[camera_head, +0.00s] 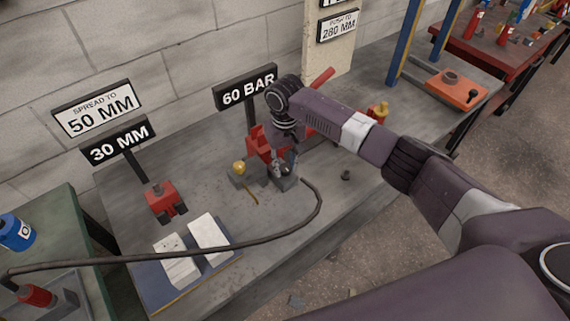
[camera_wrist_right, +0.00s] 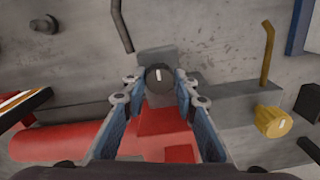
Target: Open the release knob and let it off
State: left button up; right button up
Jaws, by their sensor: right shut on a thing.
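The release knob (camera_wrist_right: 160,78) is a round black knob with a white mark, seen in the right wrist view between my right fingertips. It sits by a grey block on a red body (camera_wrist_right: 165,122). My right gripper (camera_wrist_right: 159,84) is shut on the knob. In the head view my right gripper (camera_head: 283,165) reaches down beside the red pump body (camera_head: 262,145) under the 60 BAR sign; there the knob is mostly hidden by the fingers. My left gripper is not in view.
A yellow knob (camera_head: 238,168) stands close to the left of the gripper, with a yellow lever. A dark hose (camera_head: 318,205) curves across the bench (camera_head: 225,275). A red clamp block (camera_head: 163,199) and two white plates (camera_head: 208,235) lie left. A 60 BAR sign (camera_head: 246,88) stands behind.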

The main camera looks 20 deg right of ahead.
jog(key=n+p, duration=0.2)
jog(key=n, duration=0.1)
jog(key=shift+r, duration=0.15)
jog(key=n+p, duration=0.1)
jog(key=n, duration=0.2)
jog(key=shift+p, duration=0.3)
jog(key=n, duration=0.2)
jog(key=shift+n+p, duration=0.35)
jog(key=shift+n, duration=0.05)
jog(key=n, duration=0.3)
jog(key=shift+n, duration=0.3)
jog(key=shift+w+n+p, duration=0.1)
jog(key=shift+n+p, duration=0.25)
jog(key=shift+n, duration=1.15)
